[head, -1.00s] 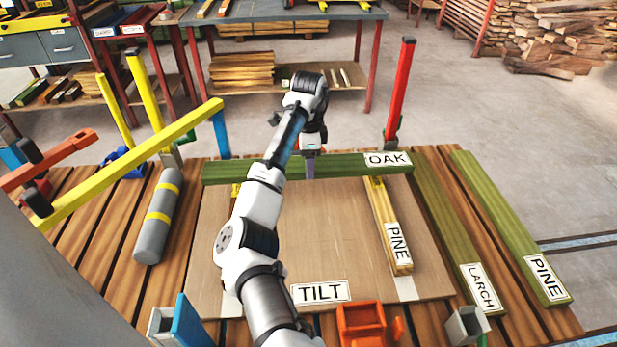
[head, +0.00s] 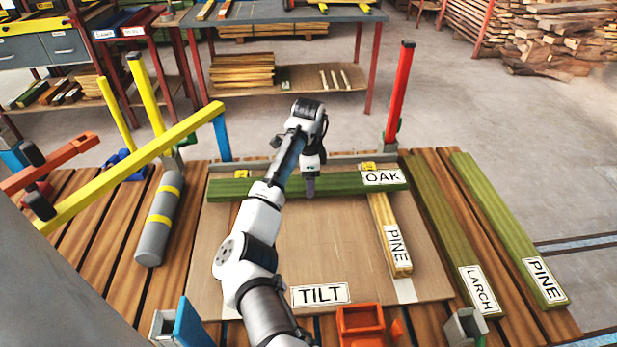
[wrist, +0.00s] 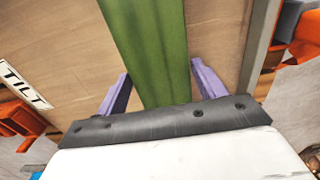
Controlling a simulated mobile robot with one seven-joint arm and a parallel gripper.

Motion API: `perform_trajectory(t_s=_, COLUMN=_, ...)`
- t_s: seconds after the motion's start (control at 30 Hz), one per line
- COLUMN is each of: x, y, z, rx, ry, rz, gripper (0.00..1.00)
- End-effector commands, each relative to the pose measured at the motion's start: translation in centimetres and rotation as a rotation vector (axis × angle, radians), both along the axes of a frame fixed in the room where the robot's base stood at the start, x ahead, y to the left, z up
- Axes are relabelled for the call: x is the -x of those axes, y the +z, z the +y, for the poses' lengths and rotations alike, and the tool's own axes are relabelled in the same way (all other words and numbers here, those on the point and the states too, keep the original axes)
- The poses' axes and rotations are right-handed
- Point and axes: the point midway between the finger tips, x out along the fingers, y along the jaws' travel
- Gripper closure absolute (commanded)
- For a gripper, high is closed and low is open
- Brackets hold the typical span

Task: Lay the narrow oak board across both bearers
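The narrow oak board (head: 345,184) is green, carries an OAK label at its right end, and lies crosswise over the back part of the panel labelled TILT (head: 330,240). The right bearer, labelled PINE (head: 390,235), runs front to back under the board's right end. The left bearer is mostly hidden by my arm and the board; a yellow-marked end (head: 241,174) shows behind the board. My gripper (head: 310,187) is at the board's middle. In the wrist view its purple fingers (wrist: 160,70) sit at both long edges of the board (wrist: 155,45). Whether the board touches the bearers is unclear.
Green LARCH (head: 455,235) and PINE (head: 510,225) boards lie to the right. A grey cylinder (head: 160,220) and a yellow bar (head: 130,165) are at left. A red post (head: 399,95) stands at the back right. An orange block (head: 360,322) is at the front.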

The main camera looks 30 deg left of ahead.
Motion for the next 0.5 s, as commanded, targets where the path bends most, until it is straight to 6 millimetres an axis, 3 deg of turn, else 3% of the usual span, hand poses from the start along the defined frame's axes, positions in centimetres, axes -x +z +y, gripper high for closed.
perform_trajectory(t_s=0.1, x=-0.01, y=0.05, z=0.01, rx=0.0, ry=0.0, rz=0.0, gripper=0.15)
perform_trajectory(t_s=0.5, x=-0.06, y=0.88, z=0.01, rx=0.0, ry=-0.001, rz=-0.002, gripper=0.15)
